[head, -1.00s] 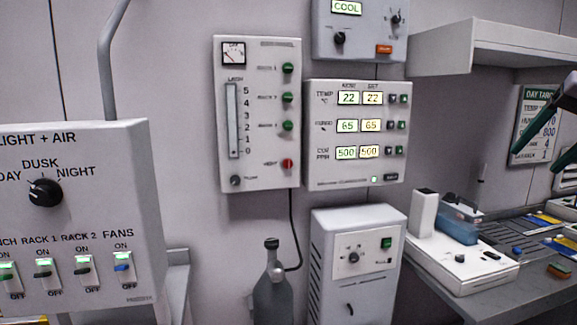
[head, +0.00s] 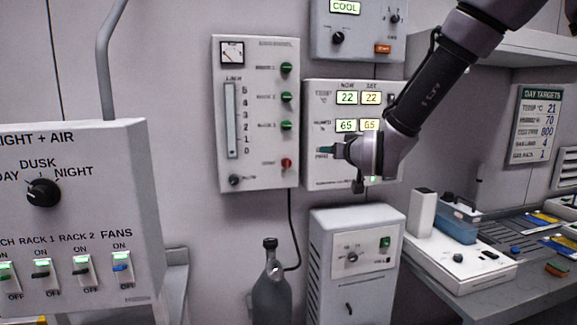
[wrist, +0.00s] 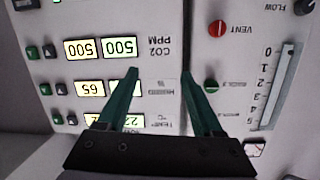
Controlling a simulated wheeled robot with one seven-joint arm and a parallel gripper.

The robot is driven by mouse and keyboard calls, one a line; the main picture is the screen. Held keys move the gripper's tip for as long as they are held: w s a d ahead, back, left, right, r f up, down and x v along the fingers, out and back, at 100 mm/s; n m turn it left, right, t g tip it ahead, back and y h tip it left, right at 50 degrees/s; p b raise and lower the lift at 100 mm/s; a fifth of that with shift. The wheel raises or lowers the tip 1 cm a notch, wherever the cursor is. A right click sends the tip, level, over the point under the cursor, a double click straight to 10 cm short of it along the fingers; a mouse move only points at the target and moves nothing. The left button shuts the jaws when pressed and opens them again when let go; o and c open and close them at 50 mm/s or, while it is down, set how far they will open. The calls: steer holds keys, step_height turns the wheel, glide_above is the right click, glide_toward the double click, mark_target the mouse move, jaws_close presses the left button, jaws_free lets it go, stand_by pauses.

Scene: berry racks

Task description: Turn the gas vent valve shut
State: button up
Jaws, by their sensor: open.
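The red vent valve knob (head: 286,163) is at the lower right of the white gas panel (head: 205,130) on the wall. In the upside-down wrist view the vent knob (wrist: 217,28) is beyond the fingertips and to their right, with the word VENT beside it. My gripper (head: 324,151) is in front of the climate display panel, a little right of the knob in the head view. In the wrist view my gripper (wrist: 160,74) has its two green fingers apart with nothing between them. It is not touching the knob.
Green rack knobs (head: 286,97) sit above the vent knob, and a dark flow knob (head: 235,180) is at lower left. The climate panel (head: 345,183) adjoins on the right. A grey gas bottle (head: 271,295) and a white cabinet (head: 330,228) stand below.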

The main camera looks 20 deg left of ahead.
steer(key=n+t+y, duration=0.1)
steer(key=n, duration=0.1)
glide_toward(287, 163)
steer(key=x, duration=0.8)
steer(key=shift+w, duration=0.2)
steer(key=shift+c, duration=0.3)
jaws_close()
